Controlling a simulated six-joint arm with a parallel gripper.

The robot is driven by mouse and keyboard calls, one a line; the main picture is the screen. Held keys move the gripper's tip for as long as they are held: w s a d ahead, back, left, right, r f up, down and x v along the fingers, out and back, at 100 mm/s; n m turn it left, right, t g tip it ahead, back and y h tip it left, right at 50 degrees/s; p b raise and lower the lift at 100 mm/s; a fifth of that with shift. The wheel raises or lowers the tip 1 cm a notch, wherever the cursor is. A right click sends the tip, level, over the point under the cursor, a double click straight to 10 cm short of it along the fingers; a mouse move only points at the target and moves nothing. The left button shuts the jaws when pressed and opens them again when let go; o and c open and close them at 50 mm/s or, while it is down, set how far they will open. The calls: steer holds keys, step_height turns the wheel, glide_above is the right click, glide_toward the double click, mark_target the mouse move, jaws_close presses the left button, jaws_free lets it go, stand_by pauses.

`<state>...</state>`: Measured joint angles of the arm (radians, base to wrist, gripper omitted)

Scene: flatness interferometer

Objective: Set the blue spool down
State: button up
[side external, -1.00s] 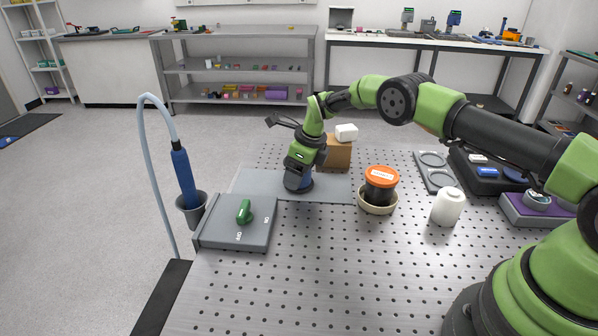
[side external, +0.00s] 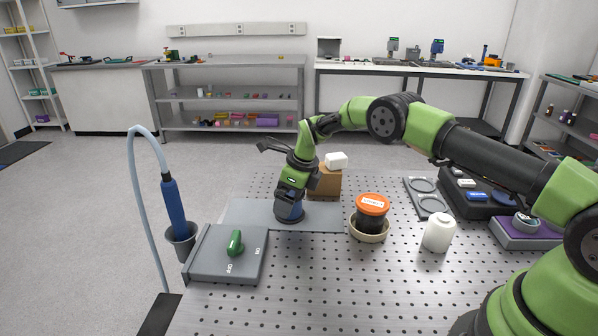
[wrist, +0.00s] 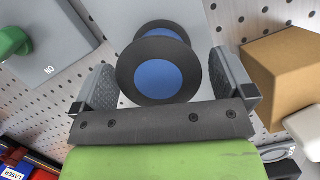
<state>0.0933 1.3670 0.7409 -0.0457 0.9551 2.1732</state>
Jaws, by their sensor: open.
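The blue spool (side external: 289,213) has dark end flanges and stands upright on the grey plate (side external: 245,213); it appears to rest on it. In the wrist view the spool (wrist: 155,80) shows its blue centre and black rim. My gripper (wrist: 160,66) is open, with one finger on each side of the spool and visible gaps between fingers and rim. In the side view my gripper (side external: 290,198) is directly over and around the spool, hiding its upper part.
A cardboard box (side external: 324,182) with a white item (side external: 336,160) stands close right of my gripper. A switch box with a green knob (side external: 235,243) is front left. An orange-lidded jar (side external: 372,207) and white bottle (side external: 438,234) stand right. The perforated table's front is clear.

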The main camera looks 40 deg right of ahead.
steer(key=v, duration=1)
steer(key=shift+r, duration=0.15)
steer(key=shift+s+a+r, duration=0.1)
steer(key=shift+r, duration=0.25)
steer(key=s+a+r+n+t, duration=0.1)
steer(key=s+a+r+n, duration=0.1)
steer(key=s+r+n, duration=0.5)
steer(key=s+a+r+n+t, duration=0.15)
steer(key=s+r+n, duration=0.35)
steer(key=r, duration=0.5)
steer(key=s+a+n+t, duration=0.2)
steer(key=s+n, duration=1.2)
steer(key=s, duration=0.5)
steer(key=shift+a, duration=0.2)
